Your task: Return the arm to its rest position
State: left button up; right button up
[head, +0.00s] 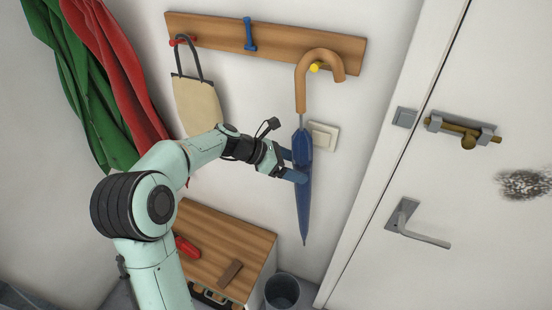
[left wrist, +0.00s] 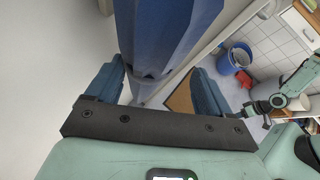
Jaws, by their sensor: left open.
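My left gripper (head: 294,165) is open at the blue folded umbrella (head: 303,205), with its two blue fingers at the umbrella's upper body. In the left wrist view the umbrella (left wrist: 160,35) stands between the spread fingers, with a visible gap on the right side. The umbrella hangs upright by its brown curved handle (head: 301,85) from a yellow hook (head: 314,68) on the wooden rack (head: 215,31). My right gripper (left wrist: 255,108) shows small at the right of the left wrist view; its fingers are too small to read.
A cream bag (head: 196,104) hangs on a red hook, and a blue hook (head: 249,35) is empty. Red and green cloths hang at left. Below stand a wooden-topped cabinet (head: 232,238) and a grey bin (head: 282,291). A white door with a handle (head: 415,225) is at right.

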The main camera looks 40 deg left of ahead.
pick_arm(q)
jog(key=v, duration=0.7)
jog(key=s+d+f+m+g+y, duration=0.1)
jog(key=s+d+f+m+g, duration=0.15)
jog(key=f, duration=0.75)
jog(key=s+d+f+m+g+y, duration=0.1)
jog(key=d+f+m, duration=0.15)
jog(key=f, duration=0.75)
jog(key=s+d+f+m+g, duration=0.2)
jog(key=d+f, duration=0.1)
jog(key=f, duration=0.7)
jog(key=s+d+f+m+g+y, duration=0.2)
jog(key=s+d+f+m+g, duration=0.1)
jog(key=s+d+f+m, duration=1.2)
jog(key=s+d+m, duration=0.1)
jog(key=s+m, duration=0.1)
jog(key=s, duration=0.2)
jog(key=shift+d+f+m, duration=0.2)
jog(key=shift+f+m, duration=0.1)
jog(key=shift+m, duration=0.1)
jog(key=shift+s+g, duration=0.1)
jog(key=shift+g, duration=0.15)
jog(key=c, duration=0.7)
jog(key=shift+s+a, duration=0.15)
